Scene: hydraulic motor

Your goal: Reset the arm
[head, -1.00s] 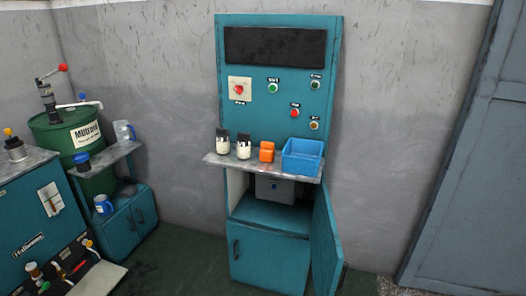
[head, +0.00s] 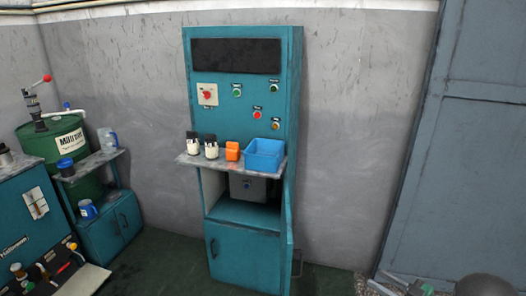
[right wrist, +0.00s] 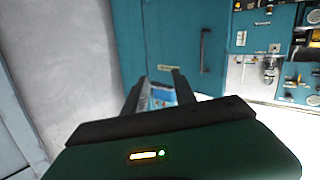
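My right gripper (head: 408,286) enters at the bottom right corner of the head view, well to the right of the teal control cabinet (head: 242,258). In the right wrist view its two dark fingers (right wrist: 160,88) stand apart. A small blue and white patch shows between them, apparently in the background; I see nothing clearly held. My left gripper and arm are not in the head view.
A green drum (head: 55,142) and workbench are at left. A grey door (head: 455,160) is at right.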

